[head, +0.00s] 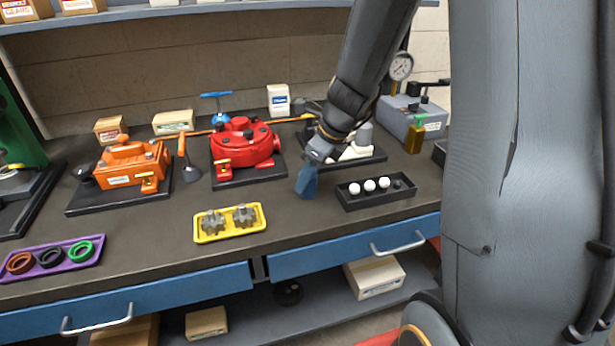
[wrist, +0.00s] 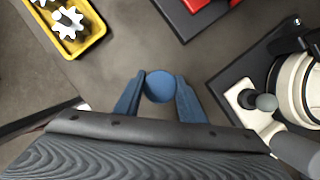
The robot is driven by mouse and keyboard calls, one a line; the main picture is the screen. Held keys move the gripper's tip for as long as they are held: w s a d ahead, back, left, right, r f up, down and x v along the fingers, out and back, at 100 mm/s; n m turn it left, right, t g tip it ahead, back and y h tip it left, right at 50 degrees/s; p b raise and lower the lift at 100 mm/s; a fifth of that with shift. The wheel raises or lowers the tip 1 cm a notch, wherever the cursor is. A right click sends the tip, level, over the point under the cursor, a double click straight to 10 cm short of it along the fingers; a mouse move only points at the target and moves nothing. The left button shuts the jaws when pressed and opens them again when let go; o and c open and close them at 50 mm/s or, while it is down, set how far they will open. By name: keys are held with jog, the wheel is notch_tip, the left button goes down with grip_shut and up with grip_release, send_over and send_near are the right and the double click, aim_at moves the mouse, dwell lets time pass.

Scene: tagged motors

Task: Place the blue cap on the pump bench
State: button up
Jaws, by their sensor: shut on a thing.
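My gripper (head: 307,193) hangs above the dark bench top (head: 320,222), between the yellow tray and the black tray. In the wrist view, the blue fingers (wrist: 160,92) are shut on the round blue cap (wrist: 159,86), which sits between their tips. I see the cap from above; in the head view I cannot tell it apart from the blue fingers. Bare bench top lies under and around the gripper in the wrist view. A red pump (head: 241,145), an orange pump (head: 133,165) and a white pump (head: 357,150), partly hidden by my arm, stand on black plates.
A yellow tray (head: 203,235) holds two gears. A black tray (head: 370,204) holds white balls and a dark one. A purple tray (head: 75,264) holds three rings. A grey gauge unit (head: 400,120) stands at the back right. Bench top is clear between the yellow and black trays.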

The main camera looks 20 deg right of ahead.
jog(key=shift+f, duration=0.1)
jog(key=o, duration=1)
jog(key=shift+r, duration=0.3)
jog(key=v, duration=1.1)
jog(key=shift+s+a+f+n+g+h, duration=0.45)
jog(key=shift+s+f+n, duration=1.55)
jog(key=shift+n, duration=2.5)
jog(key=shift+s+a+f+n+g+h, duration=0.2)
jog(key=shift+s+a+f+n+h, duration=0.65)
jog(key=shift+s+n, duration=2.8)
jog(key=shift+s+a+f+n+g+h, duration=0.3)
jog(key=shift+s+f+n, duration=1.35)
jog(key=shift+n, duration=3.7)
